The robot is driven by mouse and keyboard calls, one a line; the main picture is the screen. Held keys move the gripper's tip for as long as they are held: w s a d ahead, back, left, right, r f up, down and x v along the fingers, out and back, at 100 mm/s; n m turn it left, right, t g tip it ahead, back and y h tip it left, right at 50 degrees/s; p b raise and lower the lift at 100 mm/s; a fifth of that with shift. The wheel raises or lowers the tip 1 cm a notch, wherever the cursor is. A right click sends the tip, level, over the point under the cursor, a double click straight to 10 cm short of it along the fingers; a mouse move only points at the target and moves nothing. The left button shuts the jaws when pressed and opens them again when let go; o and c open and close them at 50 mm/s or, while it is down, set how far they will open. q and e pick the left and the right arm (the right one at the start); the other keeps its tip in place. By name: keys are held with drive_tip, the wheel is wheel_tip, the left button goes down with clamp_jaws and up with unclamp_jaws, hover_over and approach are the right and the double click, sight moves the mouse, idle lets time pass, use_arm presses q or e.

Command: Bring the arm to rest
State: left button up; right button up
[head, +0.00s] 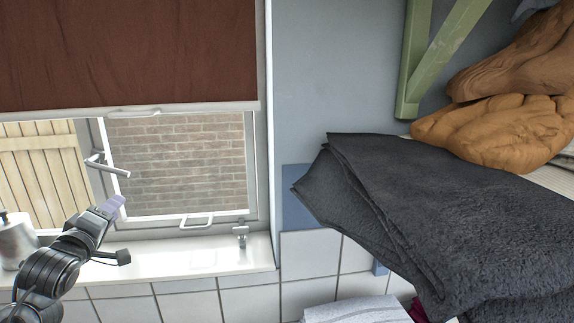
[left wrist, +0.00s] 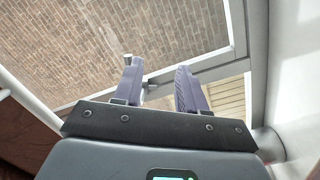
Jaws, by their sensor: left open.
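My left gripper (head: 117,204) is raised in front of the window at the lower left of the head view. In the left wrist view its two purple fingers (left wrist: 158,85) stand apart with nothing held between them. Behind the fingers are the window frame and a brick wall outside. My right gripper is not in view.
The window (head: 180,165) has a handle (head: 107,168) close above my left gripper, with a white sill (head: 210,260) below. A metal canister (head: 17,240) stands at the left.

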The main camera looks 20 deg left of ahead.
use_arm(q)
drive_tip(key=s+d+f+m+g+h+p, duration=0.25)
drive_tip(key=d+f+m, duration=0.25)
drive_tip(key=d+f, duration=0.6)
drive_tip(key=s+d+f+m+g+h+p, duration=0.15)
drive_tip(key=s+d+f+m+g, duration=0.3)
drive_tip(key=d+f, duration=0.6)
drive_tip(key=s+d+f+m+g+h+p, duration=0.1)
drive_tip(key=s+d+f+m+g, duration=0.1)
drive_tip(key=s+d+f, duration=0.2)
drive_tip(key=s+d+f+m+g+h+p, duration=0.1)
drive_tip(key=s+d+f+m+g+p, duration=0.1)
drive_tip(key=s, duration=0.8)
drive_tip(key=s+d+f+m+g+h+p, duration=0.1)
drive_tip(key=s+d+f+m+g, duration=0.1)
drive_tip(key=s+d+f+m, duration=0.2)
drive_tip(key=s+d+f, duration=0.2)
drive_tip(key=s+d, duration=0.1)
drive_tip(key=d, duration=0.1)
drive_tip(key=shift+f, duration=0.35)
